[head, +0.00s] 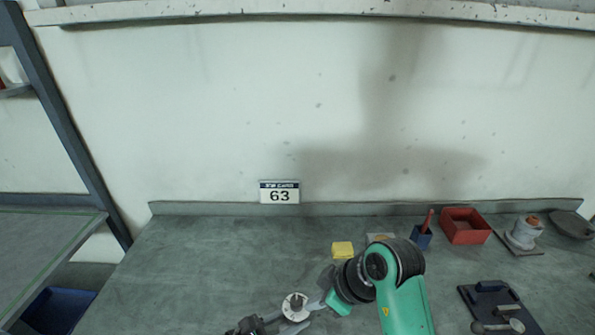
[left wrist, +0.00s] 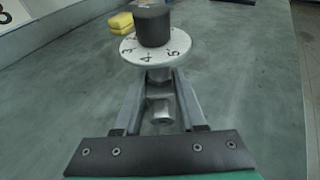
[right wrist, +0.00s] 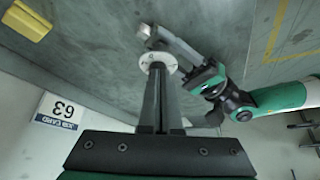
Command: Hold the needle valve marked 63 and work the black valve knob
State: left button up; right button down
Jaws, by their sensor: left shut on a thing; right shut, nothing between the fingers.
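The needle valve has a white numbered dial (left wrist: 152,50) and a black knob (left wrist: 153,24) on top. Its grey metal body (left wrist: 159,105) sits between the fingers of my left gripper (left wrist: 160,88), which is shut on it. The dial also shows in the head view (head: 295,306) and the right wrist view (right wrist: 158,62). My right gripper (right wrist: 159,80) is shut and empty, its fingers lined up with the dial and hiding the knob there. In the left wrist view the knob's visible sides are clear of fingers. The 63 sign (head: 280,192) is on the back wall.
A yellow sponge (head: 342,249) lies behind the arms. To the right are a blue holder (head: 421,238), a red bin (head: 465,226), a grey fitting (head: 525,233) and a dark fixture (head: 500,305). The left of the bench is clear.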

jog(key=shift+f, duration=0.9)
pick_arm(q)
jog(key=shift+d, duration=0.1)
pick_arm(e)
jog(key=shift+w+a, duration=0.35)
jog(key=shift+a, duration=0.25)
dwell(0.3)
jog(key=shift+w, duration=0.1)
jog(key=shift+d, duration=0.15)
dwell(0.4)
jog(key=shift+s+d, duration=0.25)
jog(key=shift+d, duration=0.1)
notch_tip(320, 180, up, 6)
dwell(0.3)
